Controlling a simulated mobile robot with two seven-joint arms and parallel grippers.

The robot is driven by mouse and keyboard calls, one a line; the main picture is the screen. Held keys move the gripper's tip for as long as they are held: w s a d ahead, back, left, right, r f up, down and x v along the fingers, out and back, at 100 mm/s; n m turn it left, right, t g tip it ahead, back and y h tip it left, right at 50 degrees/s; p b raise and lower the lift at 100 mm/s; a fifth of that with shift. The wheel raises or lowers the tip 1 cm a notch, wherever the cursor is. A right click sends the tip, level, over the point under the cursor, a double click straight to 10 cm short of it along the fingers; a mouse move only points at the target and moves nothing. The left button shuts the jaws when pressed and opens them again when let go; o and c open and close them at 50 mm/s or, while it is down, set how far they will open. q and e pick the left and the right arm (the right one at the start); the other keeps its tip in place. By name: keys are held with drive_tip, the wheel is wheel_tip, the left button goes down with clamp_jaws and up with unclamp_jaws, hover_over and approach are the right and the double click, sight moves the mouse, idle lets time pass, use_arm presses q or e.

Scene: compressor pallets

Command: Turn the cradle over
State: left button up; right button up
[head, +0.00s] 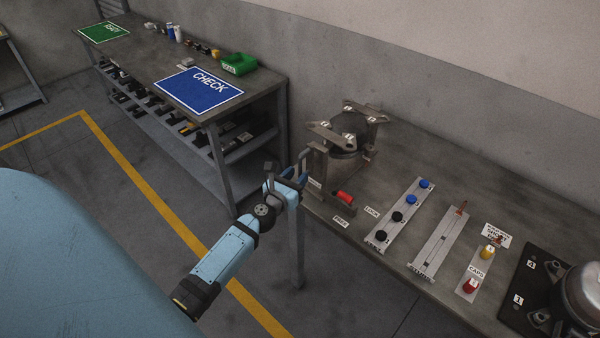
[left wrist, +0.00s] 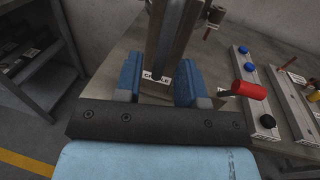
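The cradle (head: 368,125) stands on the near bench, a metal frame with numbered tabs around a dark rounded compressor (head: 345,140). My left gripper (head: 300,172) is at the cradle's left side, above the bench edge. In the left wrist view its two blue fingers (left wrist: 159,85) are spread. I see no clear contact. A red handle (head: 345,197) lies to the right of the fingers. My right gripper is out of view.
To the right on the bench are a strip with blue and black knobs (head: 398,216), a slotted rail (head: 440,240), a caps plate (head: 474,278) and a dark base (head: 525,290) bearing another compressor. A second bench with a blue CHECK mat (head: 199,89) stands behind left.

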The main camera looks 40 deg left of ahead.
use_arm(q)
drive_tip(key=s+d+b, duration=0.1)
drive_tip(key=s+b, duration=0.1)
drive_tip(key=s, duration=0.9)
drive_tip(key=shift+s+d, duration=0.2)
drive_tip(key=shift+s, duration=0.05)
drive_tip(key=s+d+f+n+g+h, duration=0.1)
drive_tip(key=s+d+f+n+g, duration=0.1)
drive_tip(key=d+n, duration=0.4)
drive_tip(key=s+d+f+n+g+h+p, duration=0.1)
drive_tip(key=s+d+f+n, duration=0.4)
drive_tip(key=n, duration=1)
drive_tip(key=s+d+f+n+g+h, duration=0.3)
drive_tip(key=s+d+n, duration=0.3)
drive_tip(key=d+n, duration=0.3)
drive_tip(key=shift+d+f+n+g, duration=0.25)
drive_tip(key=shift+f+n+g, duration=0.15)
drive_tip(key=shift+f+n, duration=0.3)
